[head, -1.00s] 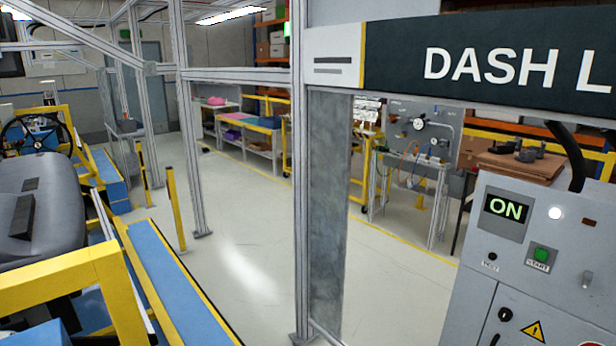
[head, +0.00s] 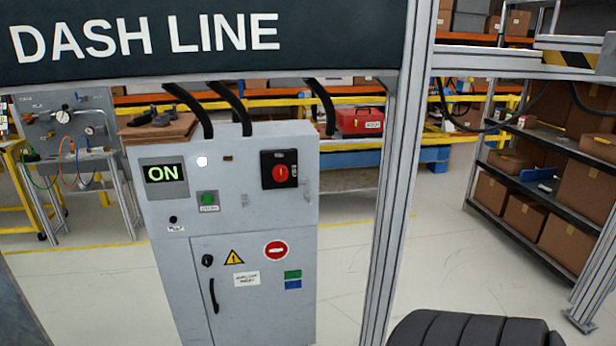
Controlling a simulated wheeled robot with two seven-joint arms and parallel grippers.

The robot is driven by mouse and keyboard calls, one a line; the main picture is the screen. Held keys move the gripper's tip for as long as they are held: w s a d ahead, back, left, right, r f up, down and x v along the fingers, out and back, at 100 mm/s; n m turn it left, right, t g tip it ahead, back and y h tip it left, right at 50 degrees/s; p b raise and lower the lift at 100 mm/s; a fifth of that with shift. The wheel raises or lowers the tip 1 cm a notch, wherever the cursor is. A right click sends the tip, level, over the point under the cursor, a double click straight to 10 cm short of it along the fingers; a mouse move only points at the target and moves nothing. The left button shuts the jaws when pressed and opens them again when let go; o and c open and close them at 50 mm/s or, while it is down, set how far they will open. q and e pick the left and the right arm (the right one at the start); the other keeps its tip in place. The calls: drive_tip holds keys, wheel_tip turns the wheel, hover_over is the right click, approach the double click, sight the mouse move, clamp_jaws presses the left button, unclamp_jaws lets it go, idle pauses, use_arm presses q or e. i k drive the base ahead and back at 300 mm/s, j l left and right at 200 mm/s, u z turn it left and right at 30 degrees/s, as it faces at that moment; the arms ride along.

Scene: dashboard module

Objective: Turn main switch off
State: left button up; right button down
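A grey control cabinet (head: 232,222) stands left of the middle in the head view. The main switch (head: 280,172) is a red rotary knob on a black square plate, at the upper right of the cabinet's front. A display (head: 166,173) on the upper left reads ON in green. A white lamp (head: 202,161) is lit beside it. A green START button (head: 208,198) sits below the lamp. Neither of my grippers shows in the head view.
A metal frame post (head: 398,180) stands just right of the cabinet, under the DASH LINE sign (head: 150,38). A dark ribbed object (head: 474,330) is at the bottom right. A shelf with boxes (head: 545,185) stands at the right. Floor between post and shelf looks clear.

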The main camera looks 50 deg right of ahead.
sight(280, 172)
drive_tip(key=z, duration=1.55)
